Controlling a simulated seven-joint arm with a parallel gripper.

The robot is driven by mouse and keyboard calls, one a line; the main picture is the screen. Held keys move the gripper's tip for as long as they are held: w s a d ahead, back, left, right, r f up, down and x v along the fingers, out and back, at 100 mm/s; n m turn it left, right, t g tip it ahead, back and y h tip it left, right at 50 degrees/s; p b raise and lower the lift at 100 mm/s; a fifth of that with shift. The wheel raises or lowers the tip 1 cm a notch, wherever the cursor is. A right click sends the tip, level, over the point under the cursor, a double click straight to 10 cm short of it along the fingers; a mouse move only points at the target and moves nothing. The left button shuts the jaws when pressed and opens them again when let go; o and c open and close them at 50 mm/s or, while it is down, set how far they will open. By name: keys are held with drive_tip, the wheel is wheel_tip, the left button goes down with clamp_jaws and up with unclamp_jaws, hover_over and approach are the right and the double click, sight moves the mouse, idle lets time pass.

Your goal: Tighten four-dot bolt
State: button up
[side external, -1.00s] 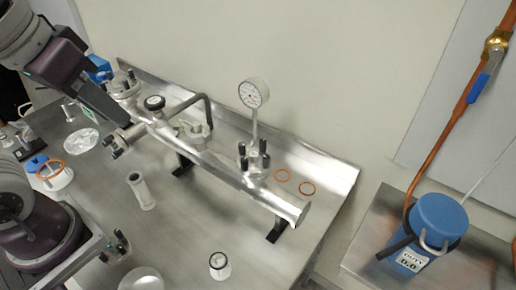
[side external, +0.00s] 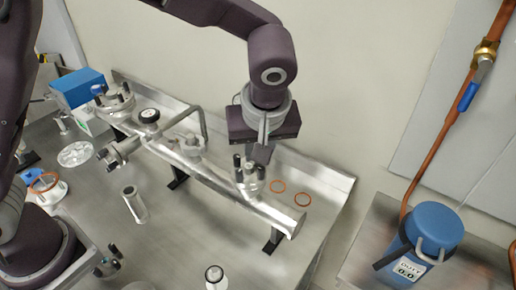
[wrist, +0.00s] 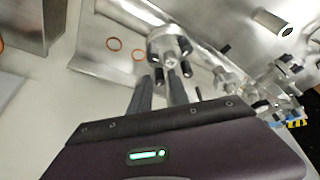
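A flange with several dark upright bolts (side external: 249,176) sits near the right end of the silver manifold pipe (side external: 207,181). The same flange (wrist: 170,47) shows beyond my fingers in the wrist view, with dark bolts (wrist: 186,68) around it. The dots on the bolts are too small to read, so I cannot tell which is the four-dot bolt. My gripper (side external: 262,155) is just above and behind this flange. In the wrist view its two fingers (wrist: 160,86) are apart, pointing at the flange's near side; one bolt appears in line with the gap. I see no firm grip on it.
Two orange rings (side external: 290,193) lie right of the flange. Other fittings and a bent handle stand along the pipe to the left. A blue pump (side external: 433,228) is at far right.

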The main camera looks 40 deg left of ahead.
drive_tip(key=shift+c, duration=0.4)
clamp_jaws()
drive_tip(key=shift+m, duration=0.4)
drive_tip(key=m, duration=0.2)
drive_tip(key=m+h, duration=0.1)
drive_tip(key=m+t+h, duration=0.1)
drive_tip(key=m, duration=0.1)
drive_tip(key=shift+a+m, duration=0.25)
drive_tip(key=shift+m, duration=0.05)
drive_tip(key=m+h, duration=0.2)
drive_tip(key=m, duration=0.3)
drive_tip(key=shift+a, duration=0.15)
drive_tip(key=shift+m+h, duration=0.9)
drive_tip(key=shift+m, duration=1.2)
drive_tip(key=shift+o, duration=0.4)
unclamp_jaws()
drive_tip(key=shift+g, duration=0.3)
